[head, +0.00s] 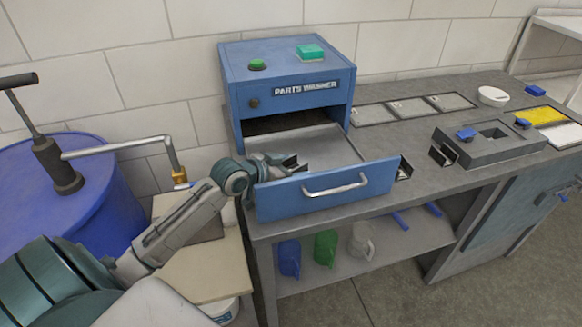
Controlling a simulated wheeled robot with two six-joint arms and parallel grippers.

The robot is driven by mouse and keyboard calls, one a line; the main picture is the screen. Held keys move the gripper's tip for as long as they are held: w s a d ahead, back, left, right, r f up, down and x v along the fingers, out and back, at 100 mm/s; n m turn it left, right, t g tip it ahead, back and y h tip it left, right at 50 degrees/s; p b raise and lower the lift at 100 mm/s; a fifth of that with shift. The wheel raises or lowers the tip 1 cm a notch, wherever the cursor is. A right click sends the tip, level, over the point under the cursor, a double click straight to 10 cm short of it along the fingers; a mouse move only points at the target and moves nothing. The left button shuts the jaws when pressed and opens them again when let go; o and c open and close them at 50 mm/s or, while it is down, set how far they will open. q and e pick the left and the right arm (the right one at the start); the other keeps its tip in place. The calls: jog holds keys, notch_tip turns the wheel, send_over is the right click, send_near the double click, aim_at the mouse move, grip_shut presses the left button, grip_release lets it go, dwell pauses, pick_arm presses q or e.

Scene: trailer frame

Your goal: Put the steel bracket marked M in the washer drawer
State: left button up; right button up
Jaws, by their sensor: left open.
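The blue parts washer (287,78) stands on the bench with its drawer (327,187) pulled out; the grey tray inside shows. My left gripper (293,163) is open, over the left part of the drawer tray. A small dark and steel-coloured shape shows at its fingertips; I cannot tell whether it is a bracket or the fingers themselves. One steel bracket (404,168) lies on the bench just right of the drawer, and another (443,155) is by the grey fixture. No letter M is legible on any of them. My right gripper is not in view.
The grey fixture block (490,142) with blue knobs stands right on the bench (375,140). Marked trays (412,107), a white bowl (493,96) and a yellow pad (541,116) lie behind. A blue drum (95,205) with a pump is at left. Jugs stand on the lower shelf.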

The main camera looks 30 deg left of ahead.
pick_arm(q)
jog(key=shift+r, duration=0.15)
jog(key=shift+s+a, duration=0.1)
jog(key=shift+s, duration=0.05)
jog(key=v, duration=0.6)
jog(key=p+v, duration=0.3)
jog(key=v, duration=0.1)
jog(key=shift+r+p, duration=0.3)
jog(key=shift+p, duration=0.05)
jog(key=shift+s+a+r+p, duration=0.15)
jog(key=shift+s+p, duration=0.25)
jog(key=shift+p, duration=0.25)
jog(key=shift+s, duration=0.35)
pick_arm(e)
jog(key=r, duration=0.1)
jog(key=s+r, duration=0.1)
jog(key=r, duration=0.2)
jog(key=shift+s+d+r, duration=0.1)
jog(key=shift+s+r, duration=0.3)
